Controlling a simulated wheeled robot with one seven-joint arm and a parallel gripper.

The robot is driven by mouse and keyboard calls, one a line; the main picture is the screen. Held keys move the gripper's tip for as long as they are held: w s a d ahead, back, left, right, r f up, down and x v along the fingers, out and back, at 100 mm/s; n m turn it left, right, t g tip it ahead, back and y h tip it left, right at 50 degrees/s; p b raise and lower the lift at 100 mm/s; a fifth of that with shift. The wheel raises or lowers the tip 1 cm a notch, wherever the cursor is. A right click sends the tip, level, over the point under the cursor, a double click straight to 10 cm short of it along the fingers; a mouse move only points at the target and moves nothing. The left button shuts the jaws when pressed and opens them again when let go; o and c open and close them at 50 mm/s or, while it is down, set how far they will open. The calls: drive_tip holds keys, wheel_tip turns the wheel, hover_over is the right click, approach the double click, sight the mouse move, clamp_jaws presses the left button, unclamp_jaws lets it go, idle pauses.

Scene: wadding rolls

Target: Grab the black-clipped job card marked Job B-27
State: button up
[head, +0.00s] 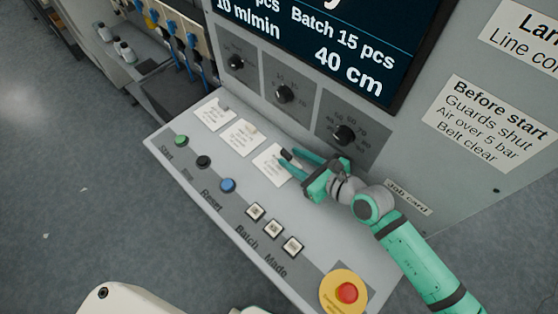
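Three white job cards lie in a slanting row on the top of the grey console. The nearest card (270,165) has a dark clip (290,157) at its upper right edge. The middle card (239,138) has a pale yellowish clip, and the far card (213,117) has a greyish one. The print on all three is too small to read. My gripper (288,156) is over the nearest card, its two green fingers on either side of the dark clip. I cannot tell whether they touch or grip it.
The console (225,222) carries buttons in front of the cards and a red emergency button (347,292) at the near right. Behind the cards rises a panel with three knobs, including a near knob (344,135), under a dark screen (330,40). A "Job card" label (408,197) is beside my arm.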

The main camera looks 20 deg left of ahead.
drive_tip(key=shift+c, duration=0.6)
clamp_jaws()
